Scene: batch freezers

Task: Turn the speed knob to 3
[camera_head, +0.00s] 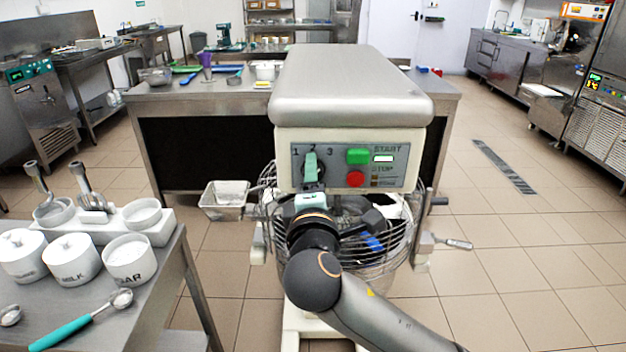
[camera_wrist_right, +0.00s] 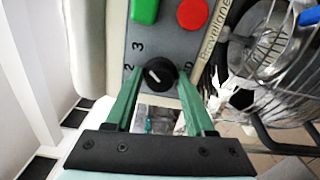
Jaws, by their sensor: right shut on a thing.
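The speed knob (camera_wrist_right: 158,75) is round and black with a pale pointer mark, on the grey control panel (camera_head: 396,178) of the mixer. In the right wrist view it sits between the green fingers of my right gripper (camera_wrist_right: 159,80), which is shut on it. A 2 and a 3 are printed beside the knob there; I cannot tell exactly which number the mark points to. In the head view my right gripper (camera_head: 312,172) covers most of the knob, below the printed 1, 2 and 3. My left gripper is not in view.
The green start button (camera_head: 358,156) and red stop button (camera_head: 355,179) are just right of the knob. The wire bowl guard (camera_head: 400,245) is below the panel. A table with white jars (camera_head: 75,260) stands at the left. Tiled floor is clear at the right.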

